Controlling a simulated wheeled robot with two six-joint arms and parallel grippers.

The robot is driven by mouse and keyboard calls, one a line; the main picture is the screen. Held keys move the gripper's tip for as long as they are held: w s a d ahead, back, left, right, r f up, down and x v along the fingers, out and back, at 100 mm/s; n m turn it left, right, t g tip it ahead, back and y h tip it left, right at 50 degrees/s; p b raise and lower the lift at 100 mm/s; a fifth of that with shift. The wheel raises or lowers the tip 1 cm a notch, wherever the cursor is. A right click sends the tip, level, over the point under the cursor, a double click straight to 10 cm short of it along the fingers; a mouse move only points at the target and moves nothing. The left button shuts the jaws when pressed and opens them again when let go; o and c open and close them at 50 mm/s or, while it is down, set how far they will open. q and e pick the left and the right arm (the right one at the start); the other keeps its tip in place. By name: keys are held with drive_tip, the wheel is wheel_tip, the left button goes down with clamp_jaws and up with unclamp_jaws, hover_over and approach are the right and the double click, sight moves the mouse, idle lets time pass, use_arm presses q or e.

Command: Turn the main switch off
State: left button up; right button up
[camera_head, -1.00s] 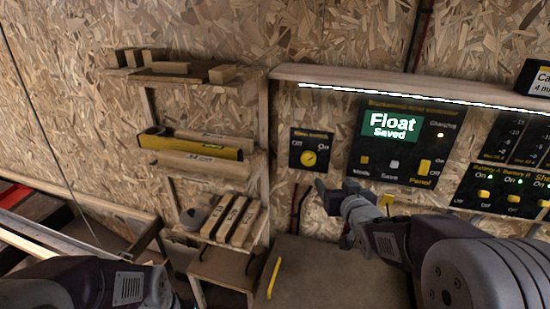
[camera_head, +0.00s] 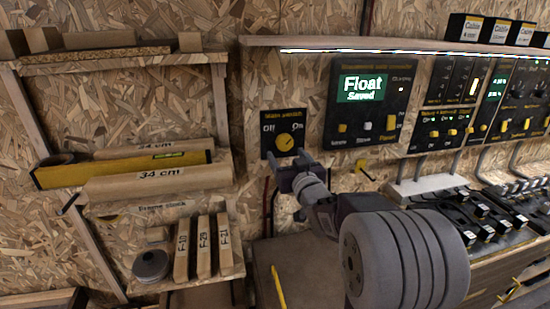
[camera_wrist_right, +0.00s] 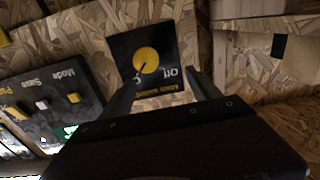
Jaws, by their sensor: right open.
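The main switch (camera_head: 284,143) is a black square panel with a round yellow knob on the chipboard wall. "Off" is printed at its upper left and "On" at its upper right. The knob's pointer mark is toward "On". My right gripper (camera_head: 292,172) is open and empty, just below and in front of the switch. In the right wrist view the switch panel (camera_wrist_right: 145,60) appears upside down, just beyond and between the open fingers (camera_wrist_right: 160,80). I cannot tell whether a finger touches it. My left gripper is not in view.
A wooden shelf (camera_head: 128,60) with labelled blocks stands left. A ledge with a light strip (camera_head: 390,52) runs above. Black connectors (camera_head: 480,215) sit at lower right.

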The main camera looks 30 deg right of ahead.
sight(286, 145)
drive_tip(key=shift+m+h, duration=0.3)
drive_tip(key=w+d, duration=0.1)
drive_tip(key=w, duration=0.1)
drive_tip(key=w+d+f, duration=0.1)
drive_tip(key=w+d, duration=0.1)
drive_tip(key=w, duration=0.1)
drive_tip(key=w+d, duration=0.1)
drive_tip(key=w, duration=0.2)
drive_tip(key=shift+d+f, duration=0.2)
drive_tip(key=shift+f, duration=0.1)
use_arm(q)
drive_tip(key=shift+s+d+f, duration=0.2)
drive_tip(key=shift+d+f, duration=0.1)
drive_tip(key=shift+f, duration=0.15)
